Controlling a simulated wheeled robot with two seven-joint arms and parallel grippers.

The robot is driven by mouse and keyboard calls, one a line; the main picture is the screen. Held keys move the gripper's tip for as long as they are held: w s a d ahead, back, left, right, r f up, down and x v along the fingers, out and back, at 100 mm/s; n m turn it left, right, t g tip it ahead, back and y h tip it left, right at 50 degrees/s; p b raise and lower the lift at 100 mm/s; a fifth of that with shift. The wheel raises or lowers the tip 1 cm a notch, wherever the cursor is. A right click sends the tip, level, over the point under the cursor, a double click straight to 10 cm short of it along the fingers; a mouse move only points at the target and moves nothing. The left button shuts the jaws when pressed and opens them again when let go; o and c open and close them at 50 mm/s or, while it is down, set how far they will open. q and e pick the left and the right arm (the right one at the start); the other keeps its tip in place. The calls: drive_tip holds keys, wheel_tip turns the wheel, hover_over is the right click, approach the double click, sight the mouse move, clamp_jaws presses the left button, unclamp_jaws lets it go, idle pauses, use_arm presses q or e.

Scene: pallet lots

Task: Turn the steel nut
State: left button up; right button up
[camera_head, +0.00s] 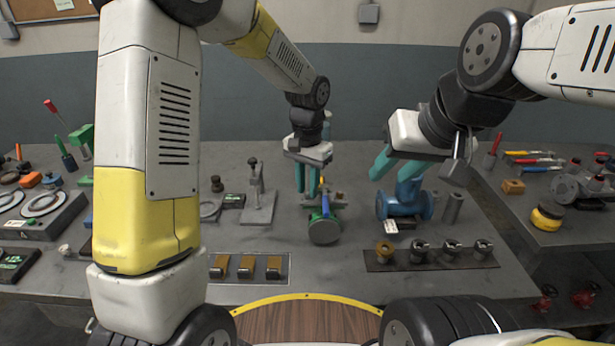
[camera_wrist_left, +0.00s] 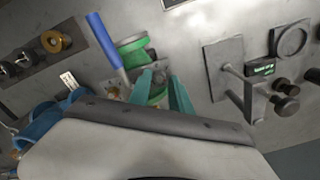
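My left gripper (camera_head: 307,190) points down over a green valve (camera_head: 324,230) with a blue lever. In the left wrist view its teal fingers (camera_wrist_left: 160,76) are apart, with part of the green valve (camera_wrist_left: 131,48) seen beyond and between them. The blue lever (camera_wrist_left: 105,38) lies beside the fingers. My right gripper (camera_head: 390,174) has its teal fingers apart, next to a blue flanged valve (camera_head: 405,203); whether they touch it I cannot tell. Several steel fittings (camera_head: 452,251) sit in a dark rack beside a brass one (camera_head: 384,251). I cannot tell which part is the steel nut.
A small steel stand (camera_head: 258,196) is left of the green valve. A tray of brown-topped blocks (camera_head: 246,266) lies in front. A grey cylinder (camera_head: 453,207) stands right of the blue valve. Bare bench lies between the tray and the dark rack.

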sight(306, 194)
use_arm(q)
wheel_tip(306, 194, up, 7)
drive_tip(key=shift+r, duration=0.1)
idle(0.4)
drive_tip(key=s+a+r+n+t+h, duration=0.1)
drive_tip(key=s+a+r+n+t, duration=0.2)
drive_tip(key=s+a+r, duration=0.6)
drive_tip(key=s+a+r+n+t+h, duration=0.1)
drive_tip(key=s+a+n+t, duration=0.2)
drive_tip(key=s, duration=0.8)
drive_tip(key=shift+a, duration=1.2)
drive_tip(key=shift+r, duration=0.1)
idle(0.4)
